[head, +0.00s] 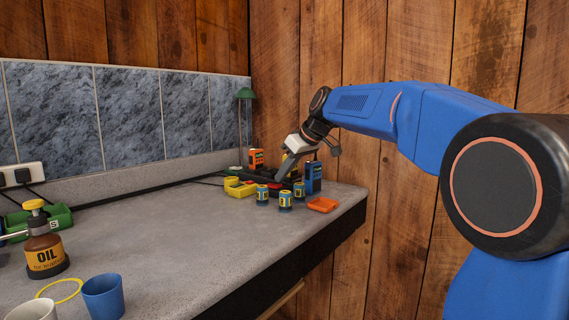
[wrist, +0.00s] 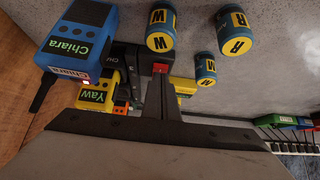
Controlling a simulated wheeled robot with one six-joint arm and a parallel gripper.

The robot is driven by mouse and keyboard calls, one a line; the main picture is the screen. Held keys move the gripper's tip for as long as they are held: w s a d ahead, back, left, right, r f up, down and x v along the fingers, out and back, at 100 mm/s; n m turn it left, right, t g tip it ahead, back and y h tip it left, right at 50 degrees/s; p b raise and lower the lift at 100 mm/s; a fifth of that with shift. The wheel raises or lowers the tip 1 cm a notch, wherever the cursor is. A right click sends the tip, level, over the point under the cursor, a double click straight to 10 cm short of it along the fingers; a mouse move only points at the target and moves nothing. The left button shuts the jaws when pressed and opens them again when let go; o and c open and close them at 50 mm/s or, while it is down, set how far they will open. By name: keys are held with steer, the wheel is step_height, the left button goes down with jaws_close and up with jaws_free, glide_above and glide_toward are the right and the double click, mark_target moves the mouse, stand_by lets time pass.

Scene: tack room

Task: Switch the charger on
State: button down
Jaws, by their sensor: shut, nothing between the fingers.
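In the wrist view a black charger (wrist: 124,62) with partly readable lettering stands behind my gripper. A small red part (wrist: 160,68), perhaps its switch, shows just beyond the fingertips. I cannot tell whether they touch it or which way it is set. My gripper (wrist: 163,84) is shut and empty; its fingers hide part of the charger. In the head view my gripper (head: 281,178) reaches down among the items at the counter's far end.
Several blue-and-yellow cans (head: 285,199) stand close in front of my gripper. An orange tray (head: 322,204) lies near the counter's right edge, and a yellow item (head: 240,187) to the left. The middle of the counter (head: 170,230) is clear.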

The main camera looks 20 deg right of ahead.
steer(key=shift+f, duration=0.4)
steer(key=shift+s+d+f, duration=0.2)
steer(key=shift+s+f, duration=0.05)
steer(key=shift+f, duration=0.4)
steer(key=shift+r, duration=0.25)
steer(key=shift+r, duration=0.65)
